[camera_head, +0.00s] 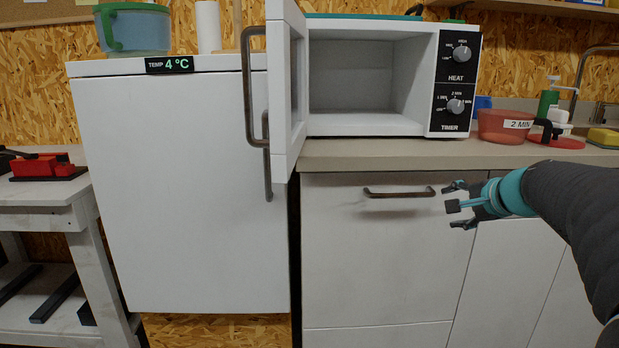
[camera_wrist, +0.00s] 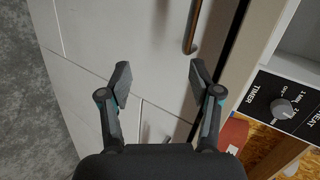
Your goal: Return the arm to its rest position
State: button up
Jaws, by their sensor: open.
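My gripper (camera_head: 460,205) is at the right of the head view, in front of the white cabinet front, beside the right end of the drawer's bar handle (camera_head: 400,192). Its jaws are open with nothing between them. In the wrist view, the two dark fingers of my gripper (camera_wrist: 160,80) stand apart over the cabinet fronts. The handle also shows there (camera_wrist: 192,28), beyond the right finger and apart from it. My dark arm with a teal band comes in from the right edge of the head view.
The microwave (camera_head: 455,80) stands on the counter (camera_head: 385,154) with its door (camera_head: 288,95) swung open and its inside empty. A red bowl labelled 2 MIN (camera_head: 500,126) is right of it.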

jog(key=s+a+f+n+g+h, duration=0.1)
jog(key=s+a+f+n, duration=0.3)
jog(key=s, duration=0.6)
jog(key=s+a+f+n+g, duration=0.3)
jog(key=s+a+f+n, duration=0.2)
jog(key=s, duration=0.5)
jog(key=s+a+f+n+g+h, duration=0.1)
jog(key=s+a+f+n, duration=0.4)
jog(key=s, duration=0.5)
jog(key=shift+a+f+n+g+h, duration=0.2)
jog(key=shift+a+n+g+h, duration=0.15)
jog(key=shift+a, duration=0.45)
